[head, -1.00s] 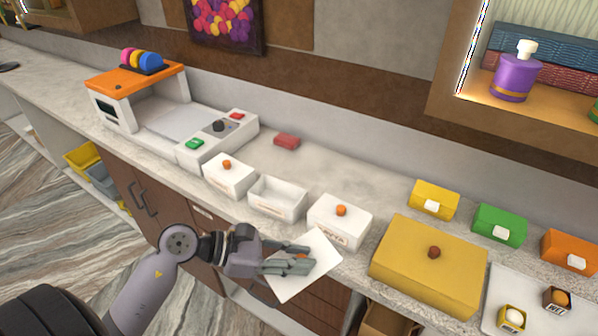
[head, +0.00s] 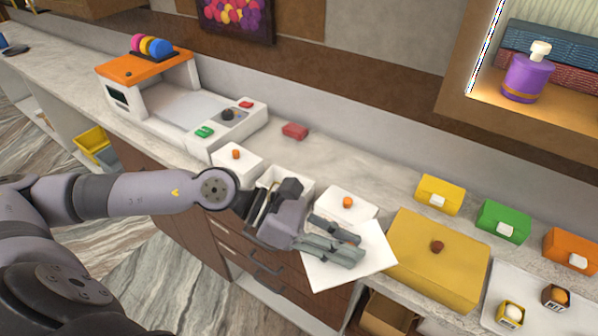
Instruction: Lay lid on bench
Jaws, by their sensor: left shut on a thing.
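My left gripper (head: 335,248) is shut on a thin white square lid (head: 372,262). It holds the lid in front of the counter's front edge, over the drawers, between a lidded white box and the large yellow box. The gripper hides the lid's knob. An open white box (head: 268,180) without a lid stands on the bench (head: 345,165), partly hidden behind my left wrist. White boxes with orange knobs stand on both sides of it, one on the left (head: 238,160) and one on the right (head: 345,202). My right gripper is not in view.
A large yellow box (head: 437,262) stands right of the lid. Yellow (head: 440,194), green (head: 503,221) and orange (head: 571,250) boxes line the back right. A small red block (head: 295,130) lies behind the white boxes, with bare bench to its right. A scale-like machine (head: 185,105) stands left.

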